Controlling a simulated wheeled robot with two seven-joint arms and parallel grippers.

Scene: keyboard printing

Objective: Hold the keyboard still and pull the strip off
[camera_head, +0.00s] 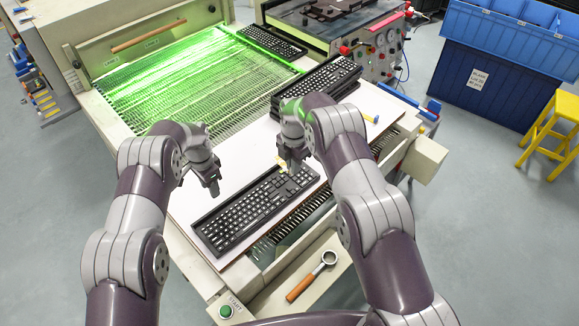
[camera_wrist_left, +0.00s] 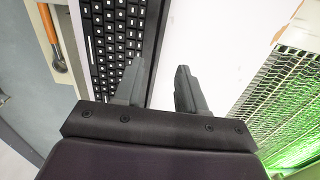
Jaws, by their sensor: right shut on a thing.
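A black keyboard (camera_head: 250,210) with white-marked keys lies on the white table top, slanted, in front of me. In the left wrist view the keyboard (camera_wrist_left: 112,45) runs along the left of the fingers. A small yellowish strip (camera_head: 283,165) shows at the keyboard's far right end, at my right fingertips. My right gripper (camera_head: 292,168) is shut on this strip; its fingers partly hide it. My left gripper (camera_head: 213,189) hovers to the left of the keyboard's far edge. In the left wrist view its two fingers (camera_wrist_left: 158,88) are apart with nothing between them.
A stack of keyboards (camera_head: 318,82) stands at the far right of the table. A green-lit mesh conveyor (camera_head: 180,80) lies behind, with another keyboard (camera_head: 272,42) beyond. A handled tool (camera_head: 312,277) lies on the near shelf, by a green button (camera_head: 226,311).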

